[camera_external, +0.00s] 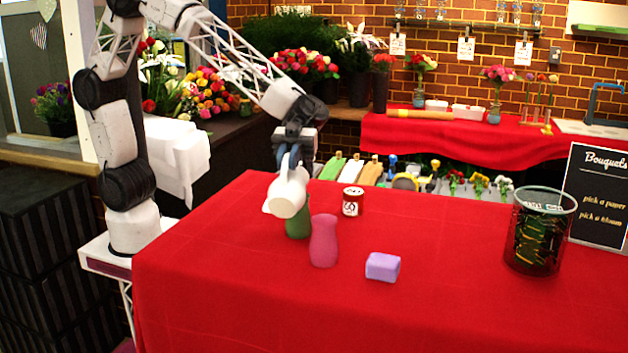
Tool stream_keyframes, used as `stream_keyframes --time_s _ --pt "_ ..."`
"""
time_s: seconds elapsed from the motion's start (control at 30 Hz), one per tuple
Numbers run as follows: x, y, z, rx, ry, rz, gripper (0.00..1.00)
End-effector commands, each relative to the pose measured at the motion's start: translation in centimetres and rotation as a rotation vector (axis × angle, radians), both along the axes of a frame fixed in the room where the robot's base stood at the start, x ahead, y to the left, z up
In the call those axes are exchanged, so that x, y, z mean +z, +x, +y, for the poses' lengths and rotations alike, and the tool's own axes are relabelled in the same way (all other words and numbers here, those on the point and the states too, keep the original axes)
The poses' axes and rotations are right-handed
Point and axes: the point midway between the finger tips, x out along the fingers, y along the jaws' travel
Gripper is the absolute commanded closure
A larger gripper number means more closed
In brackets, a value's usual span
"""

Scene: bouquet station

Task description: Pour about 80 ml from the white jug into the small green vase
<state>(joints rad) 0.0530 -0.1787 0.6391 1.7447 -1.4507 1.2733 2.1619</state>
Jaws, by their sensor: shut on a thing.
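The white jug (288,196) is held up over the red-covered table, tilted. My gripper (291,155) is shut on it from above. The small green vase (297,226) stands on the table just below the jug, and its upper part is hidden behind the jug. I cannot tell whether any liquid is flowing or how full the vase is. A pink vase (323,241) stands upright close to the right of the green vase, nearer the camera.
A purple block (382,267) lies right of the pink vase. A small labelled can (352,201) stands behind it. A large dark glass container (539,232) and a black sign (597,197) stand at the right. The table's middle right and front are clear.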

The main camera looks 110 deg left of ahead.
Motion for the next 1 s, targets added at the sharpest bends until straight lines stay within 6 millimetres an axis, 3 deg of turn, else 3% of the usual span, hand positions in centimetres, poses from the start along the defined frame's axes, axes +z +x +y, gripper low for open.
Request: stream_keyframes --time_s 0.87,1.0 --pt "0.5 -0.1 1.1 0.0 -0.065 -0.009 1.0" --pt "0.4 -0.1 0.6 0.0 -0.04 -0.007 1.0"
